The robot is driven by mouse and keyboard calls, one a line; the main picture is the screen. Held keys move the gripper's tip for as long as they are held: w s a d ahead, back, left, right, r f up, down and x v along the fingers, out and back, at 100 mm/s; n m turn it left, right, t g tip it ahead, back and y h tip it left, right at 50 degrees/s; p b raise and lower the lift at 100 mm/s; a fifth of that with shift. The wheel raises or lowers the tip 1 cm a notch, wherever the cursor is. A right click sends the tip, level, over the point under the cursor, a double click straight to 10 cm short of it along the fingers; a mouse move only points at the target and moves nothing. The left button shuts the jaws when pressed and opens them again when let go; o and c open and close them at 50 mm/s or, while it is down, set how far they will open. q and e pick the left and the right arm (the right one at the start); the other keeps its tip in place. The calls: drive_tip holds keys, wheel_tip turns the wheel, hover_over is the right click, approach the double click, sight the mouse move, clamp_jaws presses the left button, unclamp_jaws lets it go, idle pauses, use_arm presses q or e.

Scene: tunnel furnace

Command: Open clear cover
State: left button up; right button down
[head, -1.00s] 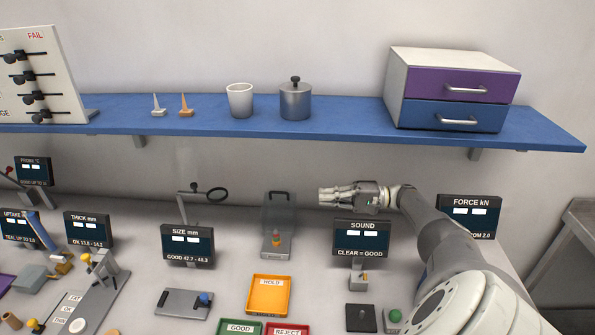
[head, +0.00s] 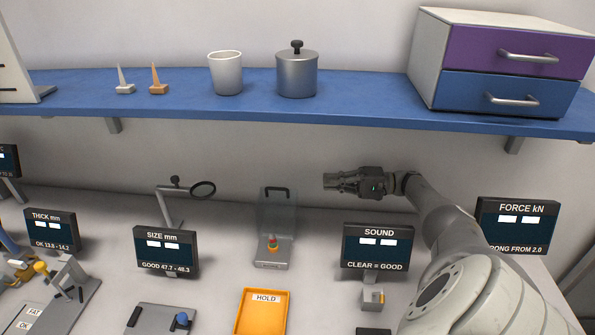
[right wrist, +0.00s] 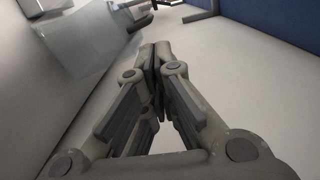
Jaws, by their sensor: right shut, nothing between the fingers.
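The clear cover (head: 277,215) shows in the head view as a see-through panel or box with a dark handle (head: 277,189) at its top. It rises at a small grey base (head: 271,264), where a small item with red, green and orange parts (head: 273,245) stands. I cannot tell exactly how the cover sits on the base. My right gripper (head: 327,181) is to the right of the handle, apart from it, pointing left. Its fingers are shut and empty; their tips also meet in the right wrist view (right wrist: 159,50). My left gripper is out of view.
The SOUND display (head: 377,247) stands just below my right gripper, and the SIZE display (head: 167,252) is left of the cover. The blue shelf (head: 350,106) runs above. An orange HOLD tray (head: 262,318) lies in front.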

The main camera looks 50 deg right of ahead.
drive_tip(key=p+x, duration=0.1)
drive_tip(key=x, duration=0.2)
drive_tip(key=p+x, duration=0.1)
drive_tip(key=x, duration=0.2)
drive_tip(key=f+p+x, duration=0.1)
drive_tip(key=x, duration=0.3)
drive_tip(key=shift+w+d+f, duration=0.1)
drive_tip(key=shift+w+d, duration=0.2)
drive_tip(key=shift+d, duration=0.05)
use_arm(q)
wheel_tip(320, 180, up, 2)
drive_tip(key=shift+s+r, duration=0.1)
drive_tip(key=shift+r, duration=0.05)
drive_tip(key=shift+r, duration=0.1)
